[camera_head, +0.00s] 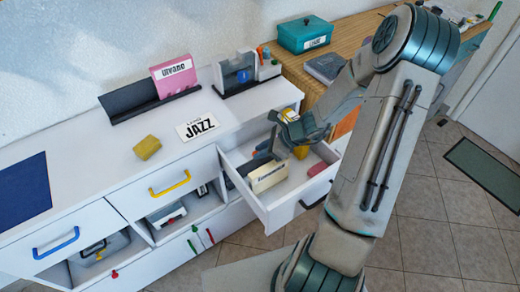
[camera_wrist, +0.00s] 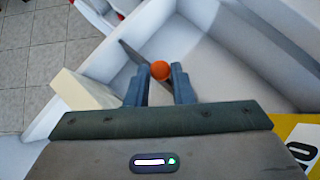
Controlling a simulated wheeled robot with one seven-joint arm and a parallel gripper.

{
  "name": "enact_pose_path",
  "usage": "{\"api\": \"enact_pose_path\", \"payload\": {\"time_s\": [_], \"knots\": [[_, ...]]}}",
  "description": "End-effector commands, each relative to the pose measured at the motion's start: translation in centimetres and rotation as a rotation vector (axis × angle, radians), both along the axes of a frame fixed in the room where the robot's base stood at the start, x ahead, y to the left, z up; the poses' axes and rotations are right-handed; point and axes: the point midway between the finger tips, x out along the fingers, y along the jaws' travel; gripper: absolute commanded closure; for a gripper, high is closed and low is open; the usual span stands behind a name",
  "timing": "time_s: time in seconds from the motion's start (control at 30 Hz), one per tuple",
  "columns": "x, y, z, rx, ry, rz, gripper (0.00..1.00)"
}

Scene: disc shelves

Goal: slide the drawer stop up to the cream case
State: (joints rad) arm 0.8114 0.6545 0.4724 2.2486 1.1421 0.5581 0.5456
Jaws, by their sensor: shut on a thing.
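The cream case (camera_head: 267,177) stands in the open white drawer (camera_head: 291,205), its lettered face toward the front. The wrist view also shows the cream case (camera_wrist: 84,90), left of my fingers with a small gap. My gripper (camera_wrist: 160,82) is shut on the orange knob (camera_wrist: 160,70) of the drawer stop, a thin grey plate (camera_wrist: 132,54) across the drawer. In the head view my gripper (camera_head: 264,150) reaches into the drawer behind the cream case. The stop is mostly hidden there.
A red item (camera_head: 317,168) lies at the drawer's right side. On the white top are a yellow block (camera_head: 147,147), a JAZZ card (camera_head: 197,126), a pink case (camera_head: 174,76) in a black rack and a grey holder (camera_head: 236,72). A teal box (camera_head: 305,35) stands on the wooden top.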

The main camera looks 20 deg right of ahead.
Motion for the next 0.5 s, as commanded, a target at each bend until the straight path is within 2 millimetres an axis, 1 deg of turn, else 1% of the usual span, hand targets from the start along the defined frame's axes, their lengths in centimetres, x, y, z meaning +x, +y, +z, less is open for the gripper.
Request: {"api": "enact_pose_path", "payload": {"time_s": [0.03,0.07,0.1,0.37,0.5], "knots": [[-0.09,0.07,-0.04,0.002,0.001,0.002,0.77],[-0.1,0.05,-0.04,0.002,0.001,0.001,0.68],[-0.1,0.03,-0.04,0.002,0.001,0.001,0.57],[-0.08,-0.02,-0.02,0.002,0.001,-0.001,0.57],[-0.24,-0.43,0.55,0.001,-0.001,0.001,0.57]]}}
